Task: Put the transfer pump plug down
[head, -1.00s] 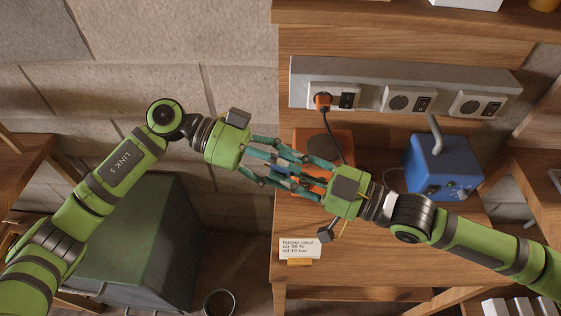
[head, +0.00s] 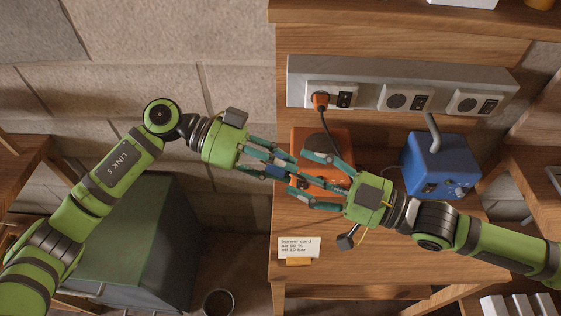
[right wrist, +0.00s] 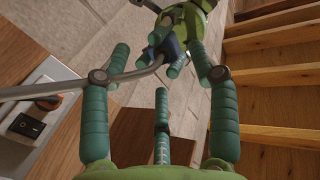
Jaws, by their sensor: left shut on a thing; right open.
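The transfer pump plug (head: 276,171) is a small blue piece between the fingers of my left gripper (head: 284,173), which is shut on it, and the fingers partly hide it. It also shows in the right wrist view (right wrist: 173,48), with a grey cable running off to the left. My right gripper (head: 299,182) is open, its spread fingers facing the left gripper and the plug from the right. In the right wrist view the plug lies beyond my right fingertips, and I see no firm contact.
An orange plug (head: 320,101) sits in the left socket of the grey outlet strip (head: 365,85). An orange box (head: 340,142) stands behind my right fingers. The blue pump (head: 440,168) stands to the right. A small card (head: 298,247) stands on the wooden bench (head: 350,265), whose front is fairly clear.

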